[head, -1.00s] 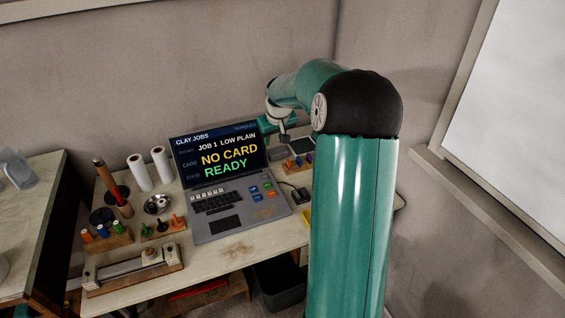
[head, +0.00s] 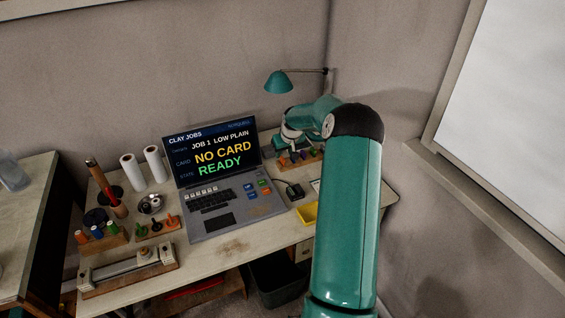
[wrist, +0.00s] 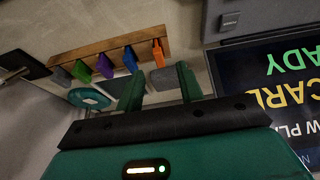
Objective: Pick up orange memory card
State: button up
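The orange memory card (wrist: 158,52) stands at the right end of a wooden rack (wrist: 118,50) in the wrist view, beside blue, purple, green and grey cards in a row. My gripper (wrist: 158,78) is open, with its two green fingers apart and nothing between them. The orange card appears beyond the fingertips, roughly in line with the gap, with no visible contact. In the head view the rack (head: 308,163) is to the right of the laptop, partly behind my arm.
The laptop (head: 218,165) shows "NO CARD" and "READY" and stands close to the rack. A teal lamp (head: 279,82) is behind. A yellow tray (head: 307,214) and a small black device (head: 288,190) are near the desk's right side. Spools and tools fill the left side.

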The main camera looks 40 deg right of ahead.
aim_at(282, 158)
jog(key=x, duration=0.5)
jog(key=shift+r, duration=0.1)
grip_shut()
